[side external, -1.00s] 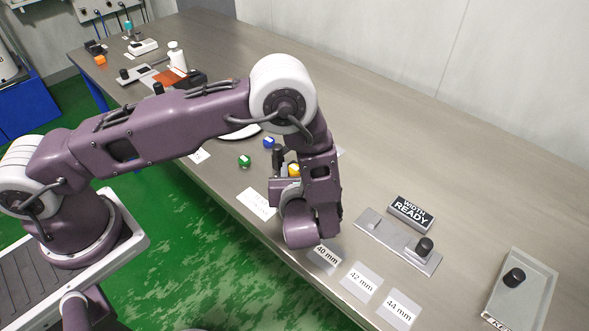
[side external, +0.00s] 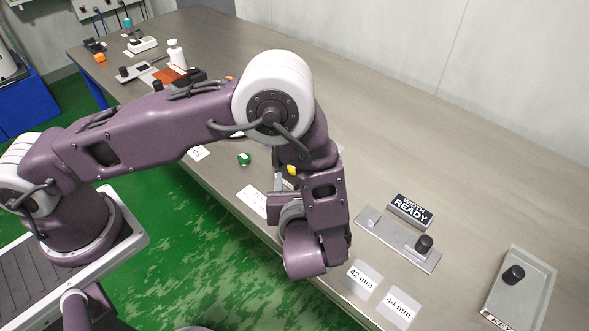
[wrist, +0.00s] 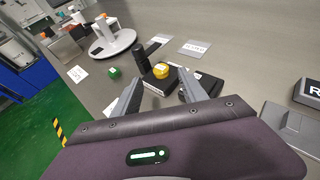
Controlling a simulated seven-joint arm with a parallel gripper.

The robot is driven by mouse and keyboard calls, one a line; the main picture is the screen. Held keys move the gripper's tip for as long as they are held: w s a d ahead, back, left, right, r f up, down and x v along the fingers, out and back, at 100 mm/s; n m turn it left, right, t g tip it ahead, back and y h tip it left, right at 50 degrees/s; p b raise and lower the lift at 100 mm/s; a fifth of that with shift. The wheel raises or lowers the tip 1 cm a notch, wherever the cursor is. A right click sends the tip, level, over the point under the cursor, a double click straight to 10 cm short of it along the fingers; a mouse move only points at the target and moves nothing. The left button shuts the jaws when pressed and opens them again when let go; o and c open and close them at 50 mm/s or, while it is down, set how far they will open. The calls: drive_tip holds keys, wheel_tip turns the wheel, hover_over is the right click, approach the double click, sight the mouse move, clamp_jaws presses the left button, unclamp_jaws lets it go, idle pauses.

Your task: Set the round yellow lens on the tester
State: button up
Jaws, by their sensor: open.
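The round yellow lens (wrist: 161,70) shows in the wrist view at a black block, just beyond my fingertips; I cannot tell whether it rests on the block or beside it. It also shows in the side view (side external: 292,169), partly behind my arm. My gripper (wrist: 160,90) is open, with the lens ahead of the gap between its fingers and nothing held. In the side view my arm hides the fingers. A grey plate with a black knob (side external: 424,243) and a sign reading WIDTH READY (side external: 411,210) stands right of my wrist; I cannot tell if it is the tester.
A green piece (wrist: 114,72) lies left of the lens. A black upright post (wrist: 143,62) stands close beside the lens. A round white stand (wrist: 112,44) is farther back. Cards marked 42 mm (side external: 362,279) and 44 mm (side external: 399,308) lie at the front edge.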

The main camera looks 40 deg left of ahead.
drive_tip(key=v, duration=0.5)
drive_tip(key=s+a+r+n+g, duration=0.35)
drive_tip(key=a+r+n, duration=0.25)
drive_tip(key=r, duration=0.2)
drive_tip(key=s+a+r+n+g, duration=0.3)
drive_tip(key=a+r+n+g, duration=0.1)
drive_tip(key=a+r+n, duration=0.25)
drive_tip(key=s+d+r+n+t+h, duration=0.1)
drive_tip(key=s+r+n+t+h, duration=0.2)
drive_tip(key=s+r+n+h, duration=0.6)
drive_tip(key=s+n, duration=0.2)
drive_tip(key=n, duration=0.3)
drive_tip(key=shift+s+r+t, duration=0.35)
drive_tip(key=shift+s, duration=0.05)
drive_tip(key=shift+n, duration=0.25)
